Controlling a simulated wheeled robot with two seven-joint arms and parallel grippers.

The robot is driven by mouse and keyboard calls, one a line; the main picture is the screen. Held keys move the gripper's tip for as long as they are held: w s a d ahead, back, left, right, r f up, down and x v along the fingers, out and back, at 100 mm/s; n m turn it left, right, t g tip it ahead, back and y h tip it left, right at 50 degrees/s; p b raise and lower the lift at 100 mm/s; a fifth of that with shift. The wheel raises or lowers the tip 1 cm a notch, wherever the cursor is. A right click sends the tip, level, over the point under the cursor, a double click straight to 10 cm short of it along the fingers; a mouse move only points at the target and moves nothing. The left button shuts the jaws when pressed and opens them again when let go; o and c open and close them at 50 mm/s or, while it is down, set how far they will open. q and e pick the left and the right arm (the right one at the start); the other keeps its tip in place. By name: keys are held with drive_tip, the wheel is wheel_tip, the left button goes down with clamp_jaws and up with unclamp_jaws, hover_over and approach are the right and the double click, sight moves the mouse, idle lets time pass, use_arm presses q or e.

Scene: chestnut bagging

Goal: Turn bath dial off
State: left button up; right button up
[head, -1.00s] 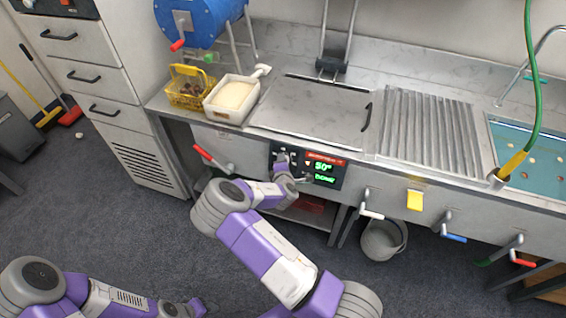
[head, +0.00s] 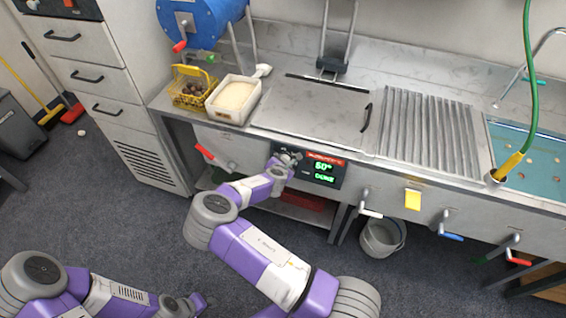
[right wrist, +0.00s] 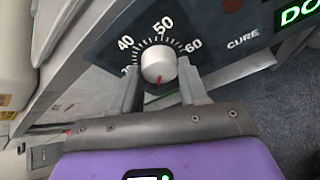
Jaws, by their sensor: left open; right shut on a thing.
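The bath dial is a pale round knob (right wrist: 158,64) on a dark panel, with 40, 50 and 60 printed around it. Its red mark points down, away from these numbers, in the right wrist view. My right gripper (right wrist: 161,84) is shut on the dial, one finger on each side. In the head view the right gripper (head: 282,162) is at the left part of the control panel (head: 338,172), covering most of the dial. The green display (head: 323,172) shows 50° and DONE. My left gripper (head: 190,302) is open and empty, low over the floor.
The bath lid (head: 315,110) is closed above the panel. A red-handled lever (head: 205,152) is left of the panel. A white-handled tap (head: 370,212) and a bucket (head: 382,238) are to its right. A yellow basket (head: 190,88) and white tub (head: 234,98) stand on the counter.

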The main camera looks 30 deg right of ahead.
idle(0.4)
drive_tip(key=o, duration=1.1)
drive_tip(key=shift+c, duration=0.2)
drive_tip(key=p+v, duration=0.1)
drive_tip(key=v, duration=0.6)
drive_tip(key=shift+s+a, duration=0.15)
drive_tip(key=shift+a, duration=0.05)
drive_tip(key=shift+r, duration=0.15)
